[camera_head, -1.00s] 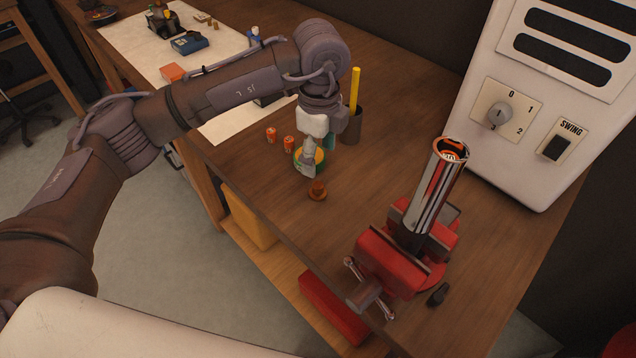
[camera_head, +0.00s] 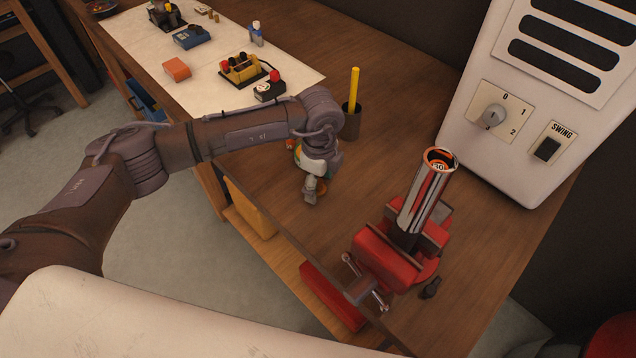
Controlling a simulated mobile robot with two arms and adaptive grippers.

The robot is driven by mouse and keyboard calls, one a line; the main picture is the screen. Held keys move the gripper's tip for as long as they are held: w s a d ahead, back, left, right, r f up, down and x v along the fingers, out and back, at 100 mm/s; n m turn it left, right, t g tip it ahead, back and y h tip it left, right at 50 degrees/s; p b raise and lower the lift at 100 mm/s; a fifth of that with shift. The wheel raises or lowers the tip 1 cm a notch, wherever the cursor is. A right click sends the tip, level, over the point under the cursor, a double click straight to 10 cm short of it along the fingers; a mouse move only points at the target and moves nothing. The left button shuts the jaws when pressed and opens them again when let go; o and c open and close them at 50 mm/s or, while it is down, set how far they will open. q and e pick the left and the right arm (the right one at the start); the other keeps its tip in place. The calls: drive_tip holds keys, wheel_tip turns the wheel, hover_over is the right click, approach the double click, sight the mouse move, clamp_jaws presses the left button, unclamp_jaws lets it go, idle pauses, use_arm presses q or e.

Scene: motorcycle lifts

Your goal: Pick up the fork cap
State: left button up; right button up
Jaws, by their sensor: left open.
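A small copper-orange cap, which looks like the fork cap, stood on the wooden bench one second ago; now it is hidden behind my left gripper (camera_head: 312,194). My left gripper points down at that spot, close to the bench top. It is open, but I cannot see whether the cap is between its fingers. A chrome fork tube (camera_head: 427,192) stands tilted in a red vise (camera_head: 388,258), with an orange ring showing at its top. My right gripper is not in view.
A dark pen cup (camera_head: 351,125) with a yellow pencil stands just behind my gripper. A green and orange round item (camera_head: 292,145) is partly hidden by the arm. A white fan unit (camera_head: 520,130) stands at right. The bench between gripper and vise is clear.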

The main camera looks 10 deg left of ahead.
use_arm(q)
clamp_jaws()
drive_tip(key=shift+r, duration=0.15)
